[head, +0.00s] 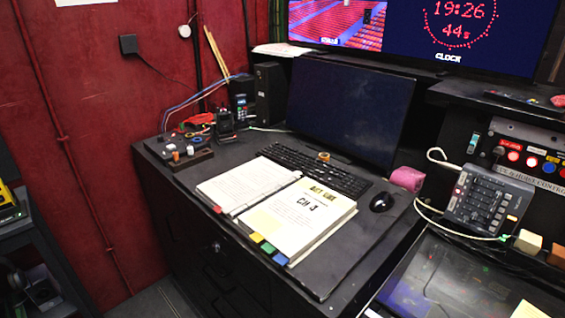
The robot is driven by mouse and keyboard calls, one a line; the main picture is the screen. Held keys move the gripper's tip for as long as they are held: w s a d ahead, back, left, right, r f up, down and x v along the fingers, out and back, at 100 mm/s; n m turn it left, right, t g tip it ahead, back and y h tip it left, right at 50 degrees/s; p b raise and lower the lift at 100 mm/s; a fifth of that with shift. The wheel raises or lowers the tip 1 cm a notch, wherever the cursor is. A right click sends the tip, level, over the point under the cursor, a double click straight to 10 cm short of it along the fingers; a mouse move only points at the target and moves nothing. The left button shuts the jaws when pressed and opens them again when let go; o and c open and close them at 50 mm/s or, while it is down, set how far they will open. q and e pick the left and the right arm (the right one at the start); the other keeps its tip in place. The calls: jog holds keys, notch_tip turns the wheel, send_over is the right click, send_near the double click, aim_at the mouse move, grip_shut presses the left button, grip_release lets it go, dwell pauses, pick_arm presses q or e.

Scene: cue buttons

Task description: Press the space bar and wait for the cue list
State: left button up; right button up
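A black keyboard (315,170) lies on the dark desk, behind an open binder. Its space bar is too small to tell from the other keys. A dark, blank monitor (348,105) stands behind the keyboard, and no cue list shows on it. The open binder (245,183) lies in front of the keyboard; its right page carries large print that seems to read "CH 3", and coloured tabs stick out at its near edge. Neither of my grippers is in the head view.
A black mouse (382,202) and a pink block (407,179) lie right of the keyboard. A tape roll (323,157) sits at its back edge. A button console (489,200) stands at right. A lit wall screen (455,35) shows a clock. Small items crowd the desk's left end.

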jog(key=shift+s+d, duration=0.1)
jog(key=shift+s, duration=0.8)
jog(key=shift+c, duration=0.4)
jog(key=c, duration=0.3)
jog(key=shift+d, duration=0.1)
jog(key=shift+c, duration=1.2)
jog(key=shift+w, duration=0.3)
grip_shut()
pick_arm(q)
jog(key=shift+d, duration=0.4)
pick_arm(e)
jog(key=shift+w, duration=0.55)
pick_arm(q)
jog(key=shift+a, duration=0.1)
jog(key=shift+s+a, duration=0.1)
jog(key=shift+s, duration=0.25)
pick_arm(e)
jog(key=shift+s, duration=0.2)
